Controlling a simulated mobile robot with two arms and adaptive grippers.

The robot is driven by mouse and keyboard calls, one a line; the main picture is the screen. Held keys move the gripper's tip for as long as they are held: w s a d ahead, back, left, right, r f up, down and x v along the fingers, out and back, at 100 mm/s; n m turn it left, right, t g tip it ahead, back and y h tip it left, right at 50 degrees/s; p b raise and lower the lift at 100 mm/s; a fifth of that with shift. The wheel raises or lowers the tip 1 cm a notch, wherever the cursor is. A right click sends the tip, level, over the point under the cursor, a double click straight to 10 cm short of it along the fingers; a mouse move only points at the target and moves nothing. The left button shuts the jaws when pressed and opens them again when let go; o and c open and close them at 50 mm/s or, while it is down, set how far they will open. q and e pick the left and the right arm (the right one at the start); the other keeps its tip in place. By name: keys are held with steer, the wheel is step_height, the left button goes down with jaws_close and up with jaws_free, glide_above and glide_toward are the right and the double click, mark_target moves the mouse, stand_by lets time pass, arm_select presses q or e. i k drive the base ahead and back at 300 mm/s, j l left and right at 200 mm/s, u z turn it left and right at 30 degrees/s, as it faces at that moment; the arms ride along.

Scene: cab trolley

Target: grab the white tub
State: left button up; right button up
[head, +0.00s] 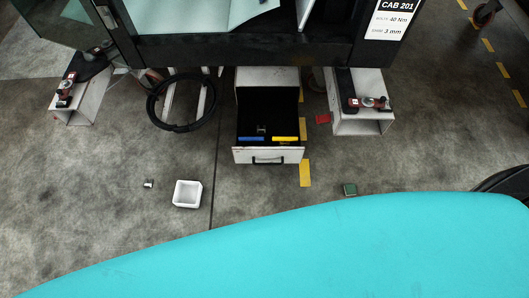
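The white tub (187,193) is a small, square, open-topped container. It sits upright on the grey floor, left of the middle in the head view, and looks empty. Nothing touches it. Neither of my grippers shows in this view, so I cannot see where they are or whether they are open.
A small metallic part (149,183) lies just left of the tub. An open drawer (268,158) with blue and yellow items stands to its upper right, below the dark cab (250,48). A black ring (182,121) is behind the tub. A green block (349,190) lies right.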

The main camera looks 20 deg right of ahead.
mark_target(187, 193)
steer(key=k+j+u, duration=0.45)
steer(key=i+j+z, duration=0.45)
steer(key=i+j, duration=0.85)
steer(key=j, duration=0.15)
